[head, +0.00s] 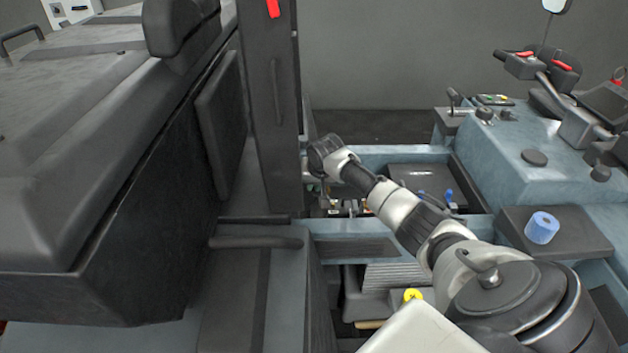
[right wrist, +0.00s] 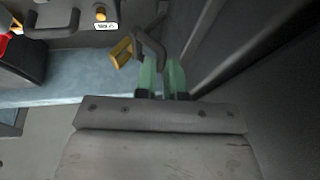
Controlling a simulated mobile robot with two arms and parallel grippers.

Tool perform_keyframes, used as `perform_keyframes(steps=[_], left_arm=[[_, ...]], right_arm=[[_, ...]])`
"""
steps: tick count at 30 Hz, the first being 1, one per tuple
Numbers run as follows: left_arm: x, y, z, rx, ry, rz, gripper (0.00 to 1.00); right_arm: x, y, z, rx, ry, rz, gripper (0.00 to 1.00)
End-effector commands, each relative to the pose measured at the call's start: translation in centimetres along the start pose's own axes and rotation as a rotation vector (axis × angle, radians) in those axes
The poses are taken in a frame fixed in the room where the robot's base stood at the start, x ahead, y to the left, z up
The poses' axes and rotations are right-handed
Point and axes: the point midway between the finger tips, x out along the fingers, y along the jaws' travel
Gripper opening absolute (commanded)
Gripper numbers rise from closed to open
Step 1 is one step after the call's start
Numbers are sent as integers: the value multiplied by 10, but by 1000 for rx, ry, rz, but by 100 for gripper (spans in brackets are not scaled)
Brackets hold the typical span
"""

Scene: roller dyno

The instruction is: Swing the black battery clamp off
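My right gripper (right wrist: 163,72) shows in the right wrist view with two green fingers close together, a narrow gap between them. The end of a dark, bent bar (right wrist: 150,44) lies between the fingertips; I take this bar for the black battery clamp. A yellow piece (right wrist: 121,53) sits just left of it. In the head view my right arm reaches down beside the dark upright post, and its wrist hides the fingers and most of the clamp area. My left gripper is in neither view.
The tall dark post (head: 270,110) and the bulky dark seat-like body (head: 110,150) close off the left side. A blue tape roll (head: 541,228) stands on a dark pad at right. A yellow round knob (head: 412,295) is low in front. In the right wrist view, a dark wall fills the right side.

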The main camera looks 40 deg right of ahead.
Motion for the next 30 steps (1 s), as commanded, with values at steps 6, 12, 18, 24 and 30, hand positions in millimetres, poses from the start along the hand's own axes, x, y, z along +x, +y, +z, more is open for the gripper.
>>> perform_keyframes(steps=[6,12,18,24,30], left_arm=[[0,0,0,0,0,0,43],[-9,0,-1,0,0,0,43],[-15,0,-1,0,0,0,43],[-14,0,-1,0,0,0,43],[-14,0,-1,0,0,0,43]], right_arm=[[0,0,0,0,0,0,0],[-3,-6,-1,1,-2,-3,0],[0,-13,0,1,-2,-4,0],[1,-13,0,0,-1,-5,14],[1,-12,0,0,-1,-2,35]])
